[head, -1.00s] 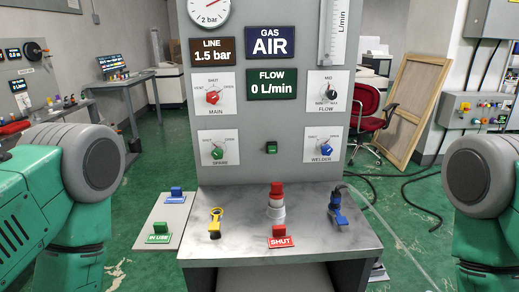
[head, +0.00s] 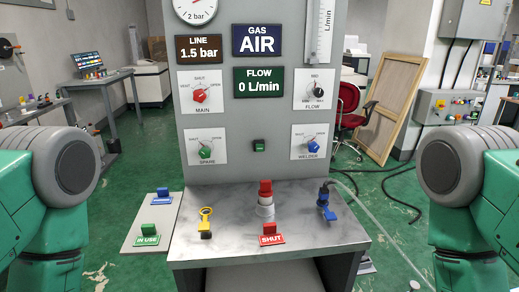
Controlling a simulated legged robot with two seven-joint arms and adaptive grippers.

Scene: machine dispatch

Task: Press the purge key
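A small dark green key (head: 260,146) sits in the middle of the grey upright panel (head: 262,175), below the green flow display (head: 265,82). I can read no label on it, so I cannot confirm from its marking that it is the purge key. It stands between the spare knob (head: 206,151), which is green, and the welder knob (head: 313,147), which is blue. Nothing covers it. My arms show only at the left and right picture edges, well apart from the panel. Neither gripper is in view.
The marble-look shelf (head: 225,235) below holds a yellow tag-like part (head: 205,222), a red-topped fitting (head: 265,197), a red SHUT sign (head: 271,239) and a blue connector (head: 326,203). The red main knob (head: 200,95) and black flow knob (head: 316,91) are above.

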